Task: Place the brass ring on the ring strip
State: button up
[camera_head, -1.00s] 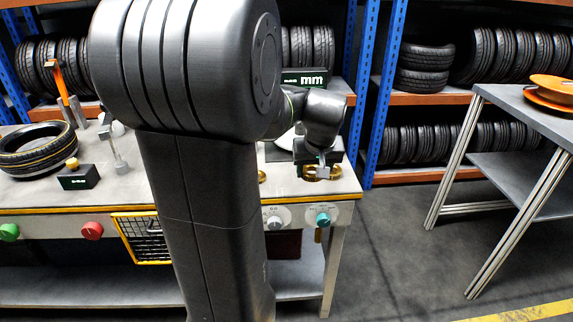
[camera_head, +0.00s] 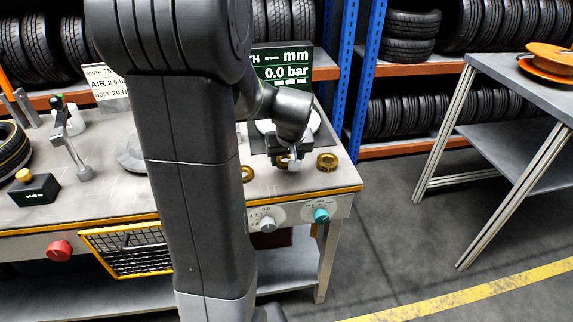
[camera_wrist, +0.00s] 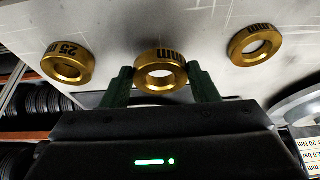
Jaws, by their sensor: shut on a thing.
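Three brass rings show in the wrist view. The middle ring (camera_wrist: 160,71) is between the green fingers of my gripper (camera_wrist: 162,84), which is shut on it. A ring marked 25 (camera_wrist: 67,62) lies to the left, and another ring (camera_wrist: 256,46) lies to the right, both apart from the fingers. In the head view my gripper (camera_head: 289,163) is low over the right end of the bench, with one loose ring (camera_head: 327,162) to its right and another (camera_head: 247,174) partly hidden by my arm. I cannot make out the ring strip.
A display (camera_head: 284,70) stands behind my gripper. A grey table (camera_head: 510,80) is at the right, with open floor between.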

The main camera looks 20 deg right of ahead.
jog(key=shift+f, duration=1.25)
jog(key=shift+f, duration=0.1)
jog(key=o, duration=1.2)
jog(key=shift+c, duration=0.2)
jog(key=shift+s+r, duration=0.1)
jog(key=shift+r, duration=0.5)
jog(key=v, duration=1.1)
jog(key=shift+s, duration=0.2)
jog(key=shift+a, duration=0.1)
